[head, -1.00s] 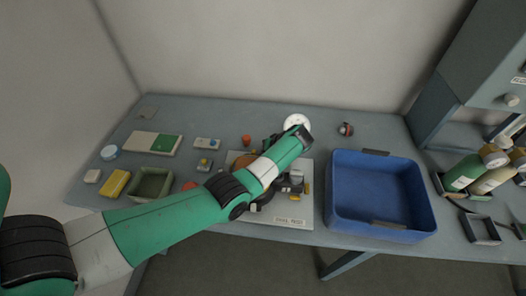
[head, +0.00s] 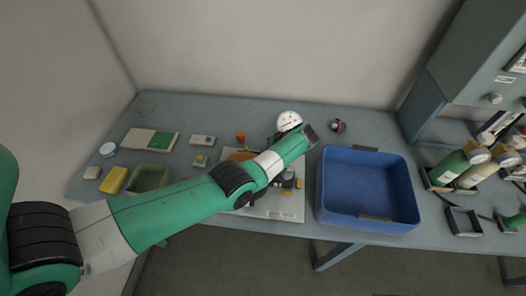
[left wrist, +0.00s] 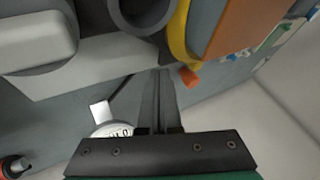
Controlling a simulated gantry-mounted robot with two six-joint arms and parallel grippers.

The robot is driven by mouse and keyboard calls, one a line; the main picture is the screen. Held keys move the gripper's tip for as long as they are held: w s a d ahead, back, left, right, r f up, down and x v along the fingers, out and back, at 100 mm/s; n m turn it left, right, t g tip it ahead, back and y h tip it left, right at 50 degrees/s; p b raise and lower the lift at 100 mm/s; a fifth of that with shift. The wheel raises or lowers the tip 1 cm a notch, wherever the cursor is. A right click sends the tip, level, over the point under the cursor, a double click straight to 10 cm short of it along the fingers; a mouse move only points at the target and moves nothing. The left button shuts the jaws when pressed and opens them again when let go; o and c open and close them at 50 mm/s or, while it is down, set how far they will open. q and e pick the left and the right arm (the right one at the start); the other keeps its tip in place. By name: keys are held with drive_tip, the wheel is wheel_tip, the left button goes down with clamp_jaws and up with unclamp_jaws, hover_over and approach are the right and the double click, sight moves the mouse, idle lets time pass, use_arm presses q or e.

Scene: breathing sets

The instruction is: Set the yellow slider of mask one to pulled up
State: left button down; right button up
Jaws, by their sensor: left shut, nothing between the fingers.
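A white board (head: 268,211) with a printed label lies on the bench, left of the blue tub. Dark mask parts (head: 289,180) with small yellow pieces (head: 299,184) lie on it, partly hidden behind my left arm. I cannot tell which yellow piece is the slider of mask one. My left gripper shows in the left wrist view (left wrist: 161,78), its two dark fingers shut together and empty. Near its tips are a dark ring (left wrist: 142,14), a curved yellow strip (left wrist: 181,40) and an orange block (left wrist: 236,28). Contact cannot be told. My right gripper is out of view.
The blue tub (head: 320,200) stands right of the board. A white round dial (head: 289,121) is behind my wrist. A yellow block (head: 113,180), a green tray (head: 150,177) and small boxes are at left. Bottles (head: 449,168) stand at far right.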

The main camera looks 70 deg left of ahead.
use_arm(q)
drive_tip(key=p+v, duration=0.2)
drive_tip(key=v, duration=0.6)
drive_tip(key=shift+r, duration=0.4)
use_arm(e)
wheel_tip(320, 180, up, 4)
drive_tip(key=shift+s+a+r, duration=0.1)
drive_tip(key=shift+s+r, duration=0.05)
use_arm(q)
drive_tip(key=shift+d, duration=0.1)
